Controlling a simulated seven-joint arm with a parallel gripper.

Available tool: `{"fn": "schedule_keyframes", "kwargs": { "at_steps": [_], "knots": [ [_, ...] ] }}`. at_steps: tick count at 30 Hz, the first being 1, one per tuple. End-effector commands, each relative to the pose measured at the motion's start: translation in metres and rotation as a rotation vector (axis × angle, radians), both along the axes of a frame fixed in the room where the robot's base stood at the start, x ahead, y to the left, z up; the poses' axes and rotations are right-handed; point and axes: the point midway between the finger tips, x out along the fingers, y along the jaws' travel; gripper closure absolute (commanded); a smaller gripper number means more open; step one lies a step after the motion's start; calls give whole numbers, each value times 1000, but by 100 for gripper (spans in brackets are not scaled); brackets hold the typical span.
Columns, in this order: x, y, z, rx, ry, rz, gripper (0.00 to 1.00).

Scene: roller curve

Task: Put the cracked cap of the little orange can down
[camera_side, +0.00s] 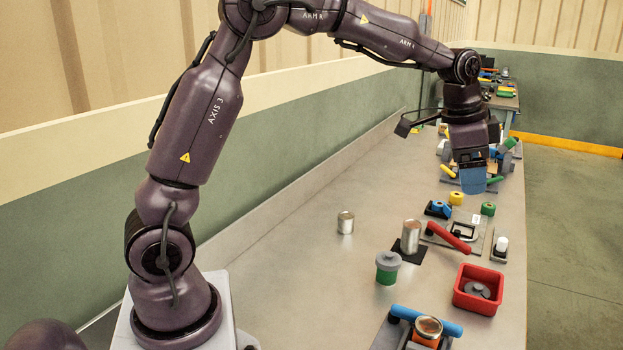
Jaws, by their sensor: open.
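A small orange can (426,331) stands at the near right edge of the picture's work area, by a blue bar. Its round top looks brown and metallic; I cannot make out a crack. A grey disc with a raised middle (478,290), like a cap, lies in a red tray (462,301); I cannot tell whether it is cracked or which can it belongs to. My gripper (473,183) is open, with blue fingers pointing down over the far part of the bench, well away from the orange can and red tray. What lies right behind the fingers is hidden.
A green can with a grey cap (388,265) and a silver can on a black pad (410,237) stand mid-bench. Another silver can (345,222) stands left. A red-handled clamp (448,237) and small yellow and green pieces lie beyond.

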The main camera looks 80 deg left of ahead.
Motion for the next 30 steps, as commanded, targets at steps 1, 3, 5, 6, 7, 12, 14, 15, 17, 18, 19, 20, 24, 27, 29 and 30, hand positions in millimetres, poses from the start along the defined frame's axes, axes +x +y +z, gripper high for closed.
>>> {"fn": "schedule_keyframes", "kwargs": {
  "at_steps": [1,3,5,6,7,12,14,15,17,18,19,20,24,27,29,30],
  "knots": [
    [-23,-6,19,8,-20,32,26],
    [-54,-12,36,7,-40,91,26],
    [-82,-16,48,4,-58,141,26],
    [-100,-18,54,-2,-71,176,26],
    [-114,-20,57,-7,-82,200,26],
    [-193,-26,60,-55,-136,345,26],
    [-218,-27,56,-77,-154,391,26],
    [-231,-27,52,-92,-163,419,26],
    [-249,-28,46,-113,-174,452,26],
    [-258,-28,41,-125,-181,472,26],
    [-264,-29,38,-134,-185,486,26],
    [-269,-29,36,-142,-188,496,26],
    [-281,-29,28,-161,-194,523,26],
    [-282,-29,27,-163,-193,528,26],
    [-282,-29,27,-163,-192,528,26],
    [-282,-29,27,-163,-192,528,26]
  ]
}}
